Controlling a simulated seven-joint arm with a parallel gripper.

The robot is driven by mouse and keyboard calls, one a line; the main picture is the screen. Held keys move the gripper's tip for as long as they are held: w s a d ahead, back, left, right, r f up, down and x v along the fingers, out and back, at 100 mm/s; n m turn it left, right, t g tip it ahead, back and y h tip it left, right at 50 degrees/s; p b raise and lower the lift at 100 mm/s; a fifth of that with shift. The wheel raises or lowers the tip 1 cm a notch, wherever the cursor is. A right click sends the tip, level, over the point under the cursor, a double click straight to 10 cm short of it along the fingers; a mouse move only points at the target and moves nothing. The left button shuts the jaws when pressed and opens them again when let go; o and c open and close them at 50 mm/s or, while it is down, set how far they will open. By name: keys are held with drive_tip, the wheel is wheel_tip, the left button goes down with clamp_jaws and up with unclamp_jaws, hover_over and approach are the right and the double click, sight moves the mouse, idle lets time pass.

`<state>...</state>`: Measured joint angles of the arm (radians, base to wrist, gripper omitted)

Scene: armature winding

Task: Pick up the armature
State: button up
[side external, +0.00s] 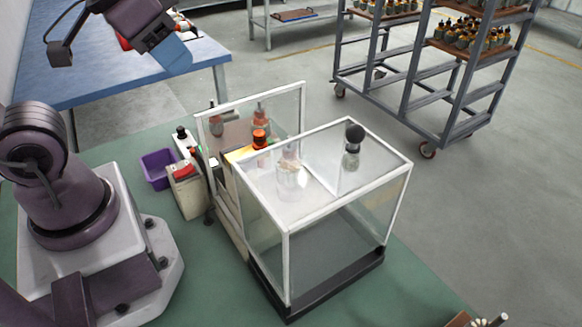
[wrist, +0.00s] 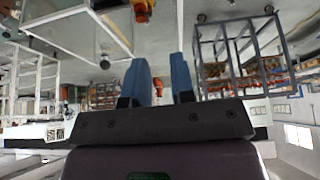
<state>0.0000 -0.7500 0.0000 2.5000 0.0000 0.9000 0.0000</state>
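My gripper (side external: 172,55) is raised at the upper left of the side view, in front of the blue table and far from the glass-sided box. In the wrist view its two blue fingers (wrist: 162,75) stand apart with nothing between them. Several armature-like parts with orange-brown bodies (side external: 478,38) stand on trays on the grey rack at the upper right. A part with an orange band (side external: 260,138) shows behind clear panels at the winding machine. A few small pale parts (side external: 490,321) are cut off at the lower right edge. I cannot tell which is the task's armature.
A clear box with white edges (side external: 288,255) and a black base stands on the green surface (side external: 420,292). A purple bin (side external: 158,168) and a control box with a red switch (side external: 187,188) are left of it. The blue table (side external: 60,75) is behind.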

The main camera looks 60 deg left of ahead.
drive_tip(key=shift+o, duration=1.2)
